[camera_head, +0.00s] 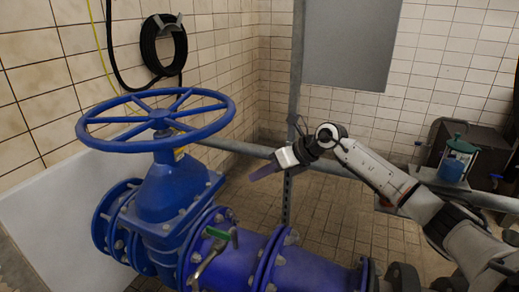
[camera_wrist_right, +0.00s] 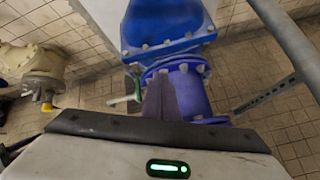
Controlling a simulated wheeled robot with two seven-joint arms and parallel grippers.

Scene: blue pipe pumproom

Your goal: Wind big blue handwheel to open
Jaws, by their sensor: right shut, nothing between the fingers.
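The big blue handwheel (camera_head: 158,118) sits level on top of the blue gate valve (camera_head: 172,190) at the left of the head view. My right gripper (camera_head: 262,173) comes in from the right and is shut and empty. It is to the right of the wheel, apart from it and lower than its rim. In the right wrist view, the shut fingers (camera_wrist_right: 160,98) point toward the blue valve body (camera_wrist_right: 165,25) and its bolted flange; the wheel does not show there. My left gripper is not in view.
A grey horizontal rail (camera_head: 235,146) and an upright post (camera_head: 287,200) are near my right gripper. A black hose (camera_head: 163,48) hangs on the tiled wall. A green-topped container (camera_head: 456,158) stands at right.

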